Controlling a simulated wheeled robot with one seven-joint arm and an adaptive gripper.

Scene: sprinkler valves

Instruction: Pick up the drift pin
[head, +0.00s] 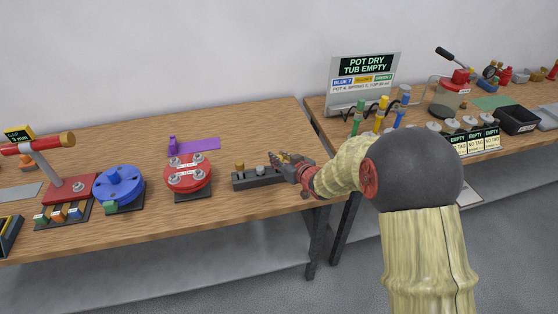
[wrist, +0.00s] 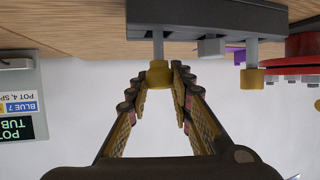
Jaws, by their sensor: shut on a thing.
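A dark grey rack block (head: 258,182) lies on the wooden bench; in the wrist view it shows inverted (wrist: 205,14). At its right end, my gripper (head: 284,158) is shut on a pin with a brass-coloured head (wrist: 158,74) and a grey shaft, which I take to be the drift pin. The fingers (wrist: 157,82) sit on both sides of the head. The shaft reaches the block; I cannot tell whether it is seated.
The block also holds a brass-topped tool (head: 240,166) and a short grey piece (head: 261,170). Left of it stand a red round valve (head: 188,178) and a blue one (head: 120,186). A sign (head: 364,80) stands on the second bench at right. Bare wood lies behind the block.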

